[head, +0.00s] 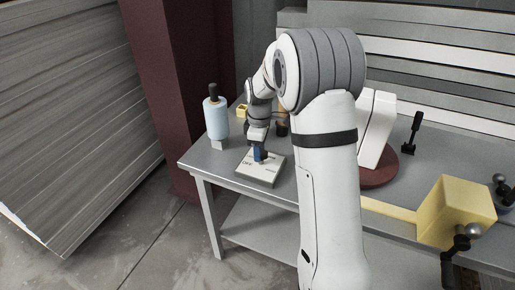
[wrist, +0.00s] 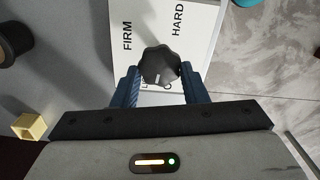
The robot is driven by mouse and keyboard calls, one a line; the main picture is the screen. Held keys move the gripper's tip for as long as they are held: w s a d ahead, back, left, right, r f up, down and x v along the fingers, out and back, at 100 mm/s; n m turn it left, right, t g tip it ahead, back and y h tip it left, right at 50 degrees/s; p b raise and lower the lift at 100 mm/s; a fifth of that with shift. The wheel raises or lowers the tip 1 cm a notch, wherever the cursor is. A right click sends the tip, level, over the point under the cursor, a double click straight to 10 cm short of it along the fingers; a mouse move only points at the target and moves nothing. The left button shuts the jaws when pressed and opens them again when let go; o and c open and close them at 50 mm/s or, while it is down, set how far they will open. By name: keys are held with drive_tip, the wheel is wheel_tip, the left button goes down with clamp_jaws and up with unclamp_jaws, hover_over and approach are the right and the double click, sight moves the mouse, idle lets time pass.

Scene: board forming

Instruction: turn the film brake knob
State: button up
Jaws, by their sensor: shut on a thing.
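The film brake knob (wrist: 160,65) is a dark, lobed knob on a white plate (wrist: 112,30) marked FIRM and HARD, with further lettering partly covered. My gripper (wrist: 158,82) has its two blue fingers on either side of the knob and is shut on it. In the head view the plate (head: 250,170) lies on the near left part of the grey table, and my gripper (head: 260,155) points down onto it. The knob itself is hidden by the fingers there. I cannot read which mark the knob points to.
A pale blue film roll (head: 215,118) with a dark top stands left of the plate. A small yellow block (head: 242,110) lies behind. A yellow box (head: 457,210) is at the right. The table's edge (head: 240,192) is close to the plate.

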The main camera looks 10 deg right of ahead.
drive_tip(key=n, duration=0.5)
drive_tip(key=shift+r+n, duration=0.2)
drive_tip(key=shift+n, duration=0.4)
drive_tip(key=o, duration=0.6)
drive_tip(key=shift+w, duration=0.1)
drive_tip(key=o, duration=0.4)
drive_tip(key=shift+f, duration=0.2)
drive_tip(key=shift+c, duration=0.2)
wheel_tip(320, 180, up, 8)
drive_tip(key=shift+f, duration=0.25)
drive_tip(key=shift+r, duration=0.2)
